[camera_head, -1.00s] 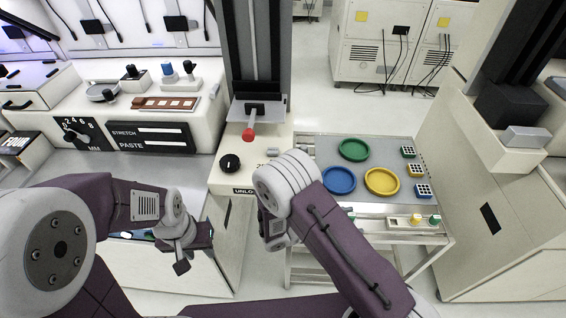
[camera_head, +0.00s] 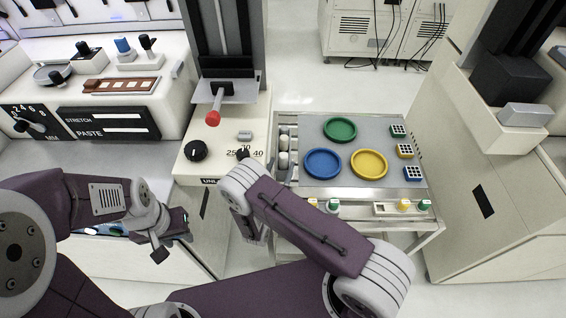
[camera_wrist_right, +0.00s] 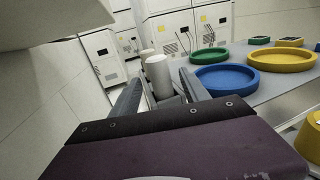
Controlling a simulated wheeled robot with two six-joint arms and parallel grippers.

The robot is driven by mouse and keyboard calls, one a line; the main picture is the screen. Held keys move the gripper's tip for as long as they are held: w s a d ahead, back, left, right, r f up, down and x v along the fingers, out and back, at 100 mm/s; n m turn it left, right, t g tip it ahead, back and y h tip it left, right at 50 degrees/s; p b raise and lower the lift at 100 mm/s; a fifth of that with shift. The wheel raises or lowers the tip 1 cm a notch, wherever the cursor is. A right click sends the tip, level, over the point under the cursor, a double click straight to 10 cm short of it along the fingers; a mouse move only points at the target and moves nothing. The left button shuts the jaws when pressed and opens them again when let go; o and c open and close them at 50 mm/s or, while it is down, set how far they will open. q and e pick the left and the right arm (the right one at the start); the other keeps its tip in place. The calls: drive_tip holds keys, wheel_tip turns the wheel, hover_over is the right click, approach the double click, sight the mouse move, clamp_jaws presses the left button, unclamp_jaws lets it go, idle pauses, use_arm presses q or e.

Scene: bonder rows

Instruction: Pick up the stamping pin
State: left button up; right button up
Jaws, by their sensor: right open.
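Several pale grey upright cylinders stand in a row along the left edge of the cart top; one is a likely stamping pin (camera_head: 283,160), though I cannot tell which is meant. In the right wrist view the nearest pale cylinder (camera_wrist_right: 158,77) shows between the fingers of my right gripper (camera_wrist_right: 160,90), with another behind it. The right gripper is open; I cannot tell whether a finger touches the cylinder. In the head view its fingers are mostly hidden by my wrist. My left gripper (camera_head: 173,238) hangs at the left, away from the cart, holding nothing visible.
The cart top carries a green dish (camera_head: 340,129), a blue dish (camera_head: 323,163) and a yellow dish (camera_head: 369,164), with small dotted blocks at right. A machine with a red-tipped lever (camera_head: 213,117) and black knob (camera_head: 196,151) stands left of the cart.

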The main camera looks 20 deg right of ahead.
sight(283, 155)
drive_tip(key=x, duration=0.3)
drive_tip(key=shift+f, duration=0.15)
drive_tip(key=shift+s, duration=0.15)
drive_tip(key=shift+c, duration=0.6)
clamp_jaws()
wheel_tip(283, 155, up, 5)
drive_tip(key=shift+f+p, duration=0.2)
drive_tip(key=shift+p, duration=0.45)
drive_tip(key=s+d+r+p, duration=0.2)
drive_tip(key=s+d+r, duration=0.4)
drive_tip(key=s, duration=0.3)
drive_tip(key=shift+s+r, duration=0.3)
drive_tip(key=shift+s, duration=0.1)
drive_tip(key=shift+d, duration=0.15)
